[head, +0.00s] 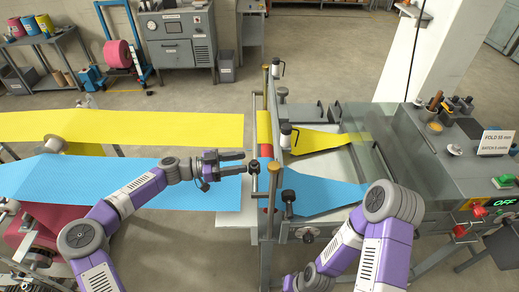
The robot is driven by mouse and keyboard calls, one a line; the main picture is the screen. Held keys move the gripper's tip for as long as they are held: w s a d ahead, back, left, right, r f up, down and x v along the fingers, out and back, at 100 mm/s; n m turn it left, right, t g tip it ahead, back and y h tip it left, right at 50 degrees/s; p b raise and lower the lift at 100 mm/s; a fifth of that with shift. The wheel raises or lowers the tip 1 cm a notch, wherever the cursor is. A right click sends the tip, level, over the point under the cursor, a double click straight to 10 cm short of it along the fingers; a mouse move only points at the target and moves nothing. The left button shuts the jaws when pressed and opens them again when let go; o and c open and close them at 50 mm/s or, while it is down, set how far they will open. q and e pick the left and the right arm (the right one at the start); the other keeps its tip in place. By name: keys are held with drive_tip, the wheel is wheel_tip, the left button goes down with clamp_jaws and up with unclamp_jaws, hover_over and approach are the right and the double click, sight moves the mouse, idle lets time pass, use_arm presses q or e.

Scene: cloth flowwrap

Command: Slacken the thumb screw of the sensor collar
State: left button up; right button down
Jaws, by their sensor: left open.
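A dark collar with a round knob (254,167) sits at a grey vertical post (271,215) on the near side of the folding machine. I take it to be the sensor collar and its thumb screw; the details are too small to tell how tight it is. My left gripper (240,162) is open, its fingers pointing right at the knob. The fingertips are just left of the knob, and I cannot tell whether they touch it. My right arm (345,245) reaches down to the bottom edge; its gripper is not visible.
Blue cloth (90,180) and yellow cloth (180,127) run from the left into the machine (400,145). Other dark knobs (288,196) stand close to the post. Open floor lies behind.

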sight(254, 164)
use_arm(q)
drive_tip(key=d+p, duration=0.1)
drive_tip(key=d, duration=0.5)
drive_tip(key=shift+d+r+p, duration=0.1)
drive_tip(key=shift+r+p, duration=0.1)
drive_tip(key=shift+p, duration=0.1)
drive_tip(key=shift+w+d+f, duration=0.1)
drive_tip(key=shift+d, duration=0.4)
clamp_jaws()
